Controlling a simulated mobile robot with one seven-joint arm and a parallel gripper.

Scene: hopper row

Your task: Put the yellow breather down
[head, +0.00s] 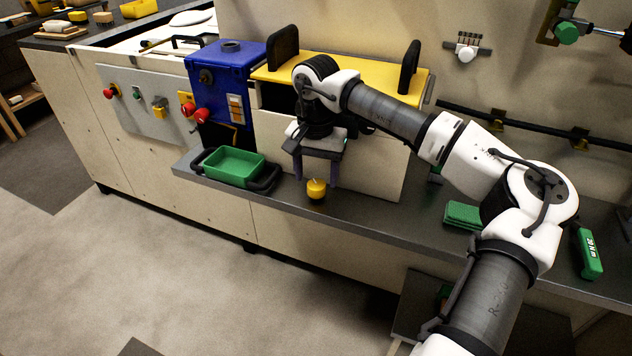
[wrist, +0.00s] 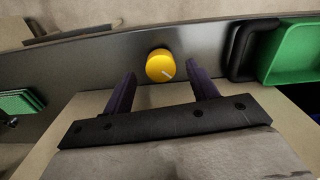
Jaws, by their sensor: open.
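The yellow breather (head: 316,189) stands on the dark grey shelf, close to its front edge. It is a small rounded yellow piece, and in the wrist view (wrist: 160,65) a pale line marks its face. My gripper (head: 318,183) is open around or just behind it. In the wrist view my gripper's fingertips (wrist: 163,82) are spread wide, with clear gaps between them and the breather. The breather shows just beyond the line of the tips. No finger appears to touch it.
A green tray with black handles (head: 234,166) sits on the shelf left of the breather. A yellow-topped housing (head: 345,76) rises behind my gripper.

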